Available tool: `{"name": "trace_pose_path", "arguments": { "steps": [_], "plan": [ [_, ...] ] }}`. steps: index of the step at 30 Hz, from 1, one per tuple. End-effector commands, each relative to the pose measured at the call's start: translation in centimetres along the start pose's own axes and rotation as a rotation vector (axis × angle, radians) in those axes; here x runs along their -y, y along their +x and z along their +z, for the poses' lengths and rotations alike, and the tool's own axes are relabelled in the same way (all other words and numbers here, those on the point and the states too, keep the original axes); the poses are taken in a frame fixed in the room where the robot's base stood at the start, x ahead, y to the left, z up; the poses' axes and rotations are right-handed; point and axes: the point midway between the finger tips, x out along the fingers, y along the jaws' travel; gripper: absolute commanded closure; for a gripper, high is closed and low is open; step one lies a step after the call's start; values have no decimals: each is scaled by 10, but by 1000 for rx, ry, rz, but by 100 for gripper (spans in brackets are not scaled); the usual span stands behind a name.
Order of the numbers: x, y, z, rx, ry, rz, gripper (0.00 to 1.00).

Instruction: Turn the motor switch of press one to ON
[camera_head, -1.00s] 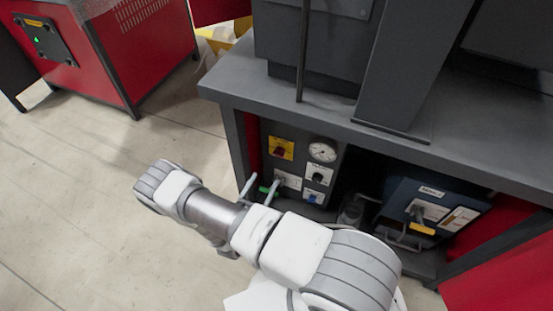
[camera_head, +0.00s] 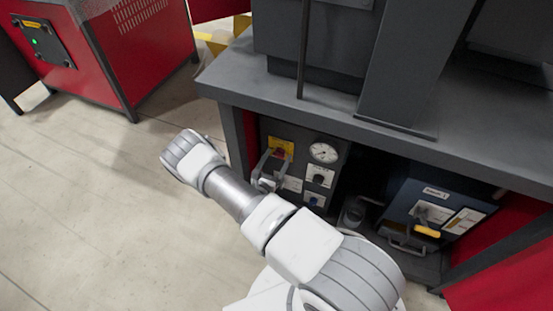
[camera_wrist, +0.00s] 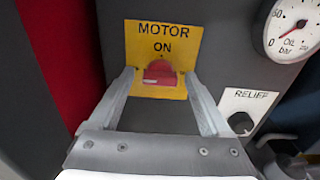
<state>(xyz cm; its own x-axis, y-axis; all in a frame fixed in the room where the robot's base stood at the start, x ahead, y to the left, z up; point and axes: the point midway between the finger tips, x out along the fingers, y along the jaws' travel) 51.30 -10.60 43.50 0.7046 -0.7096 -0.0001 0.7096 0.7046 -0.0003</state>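The motor switch is a red knob (camera_wrist: 160,73) on a yellow plate (camera_wrist: 185,38) marked MOTOR ON. In the head view the yellow plate (camera_head: 286,145) is at the upper left of the control panel under the press table, partly hidden by my gripper. My gripper (camera_wrist: 159,76) is open. In the wrist view its two fingers stand left and right of the red knob, with a gap on each side. In the head view my gripper (camera_head: 268,163) is right in front of the plate. I cannot tell how far the fingertips are from the panel.
An oil gauge (camera_wrist: 294,26) and a RELIEF knob (camera_wrist: 241,123) sit right of the plate. The table edge (camera_head: 330,118) overhangs the panel. A blue box (camera_head: 432,205) stands right of the panel. The floor (camera_head: 90,200) at left is clear; a red machine (camera_head: 140,50) stands behind.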

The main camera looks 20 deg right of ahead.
Motion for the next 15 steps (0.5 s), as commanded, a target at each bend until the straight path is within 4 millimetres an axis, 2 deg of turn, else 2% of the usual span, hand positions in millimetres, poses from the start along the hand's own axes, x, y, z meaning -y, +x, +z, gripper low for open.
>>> {"name": "trace_pose_path", "arguments": {
  "steps": [1,2,13,15],
  "plan": [
    [0,0,0,0,0,0,27],
    [0,0,0,0,0,0,33],
    [0,0,0,0,0,0,99],
    [0,0,0,0,0,0,100]
  ]
}}
